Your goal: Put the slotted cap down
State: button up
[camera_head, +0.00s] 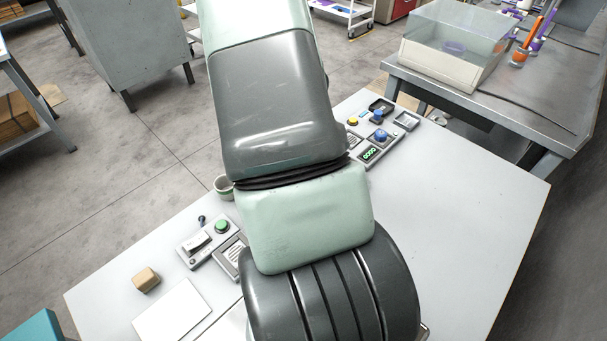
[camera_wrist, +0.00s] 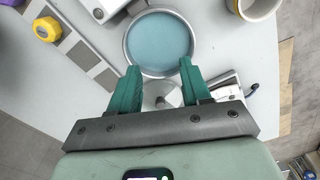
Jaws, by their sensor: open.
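My gripper (camera_wrist: 159,68) shows in the wrist view with its two green fingers apart. A pale, silvery round piece (camera_wrist: 165,95) sits in the gap between the fingers, partly hidden by the gripper body. It may be the slotted cap, but I cannot make out a slot. I cannot tell what it rests on. Just beyond the fingertips is a round metal-rimmed dish (camera_wrist: 160,43) with a flat blue surface. In the head view my own arm hides the gripper and the middle of the table.
The white table (camera_head: 455,215) is clear on its right side. A green-button box (camera_head: 222,227), a tan block (camera_head: 146,279) and a white plate (camera_head: 172,312) lie at left. A cup (camera_head: 224,187) stands near the far edge. A blue-knob control box (camera_head: 380,136) stands at the back.

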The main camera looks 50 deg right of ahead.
jog(key=shift+r, duration=2)
jog(key=shift+a, duration=0.1)
